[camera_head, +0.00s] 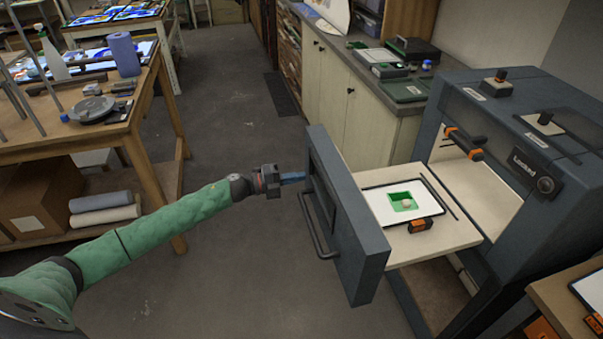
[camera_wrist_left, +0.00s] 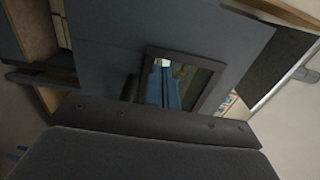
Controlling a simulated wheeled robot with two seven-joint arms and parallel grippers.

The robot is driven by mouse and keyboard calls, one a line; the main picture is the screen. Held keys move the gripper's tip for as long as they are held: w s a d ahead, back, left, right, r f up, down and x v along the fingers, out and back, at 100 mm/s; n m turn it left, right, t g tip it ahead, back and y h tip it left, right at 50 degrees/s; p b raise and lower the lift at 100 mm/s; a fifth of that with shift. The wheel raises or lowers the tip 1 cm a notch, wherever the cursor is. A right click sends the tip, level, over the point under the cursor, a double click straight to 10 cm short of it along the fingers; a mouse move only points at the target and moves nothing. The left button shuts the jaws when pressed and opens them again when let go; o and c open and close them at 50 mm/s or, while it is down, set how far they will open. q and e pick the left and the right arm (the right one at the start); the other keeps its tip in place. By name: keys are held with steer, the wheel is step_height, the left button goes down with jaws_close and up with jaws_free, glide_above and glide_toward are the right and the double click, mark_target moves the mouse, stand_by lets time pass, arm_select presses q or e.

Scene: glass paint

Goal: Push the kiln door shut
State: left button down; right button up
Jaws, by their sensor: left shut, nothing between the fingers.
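The kiln (camera_head: 500,150) stands at the right, blue-grey, with its front opening exposed. Its door (camera_head: 345,215) is a thick blue-grey slab standing well out from the opening, joined to a pale pulled-out shelf (camera_head: 455,235). A bar handle (camera_head: 312,222) is on the door's outer face. My left gripper (camera_head: 297,177) is shut and empty, its blue fingertips at the outer face near the door's upper left part. I cannot tell whether they touch. In the left wrist view, a blue-grey panel (camera_wrist_left: 225,40), apparently the door, fills much of the picture. My right gripper is out of view.
On the shelf lies a white board (camera_head: 385,205) with a green square holding a small pale round piece, beside an orange-black block (camera_head: 420,225). A wooden workbench (camera_head: 150,85) stands left, a cabinet counter (camera_head: 345,85) behind. The floor (camera_head: 220,270) between is clear.

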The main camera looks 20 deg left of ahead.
arm_select(q)
steer(key=shift+p+x, duration=0.3)
steer(key=shift+x, duration=0.55)
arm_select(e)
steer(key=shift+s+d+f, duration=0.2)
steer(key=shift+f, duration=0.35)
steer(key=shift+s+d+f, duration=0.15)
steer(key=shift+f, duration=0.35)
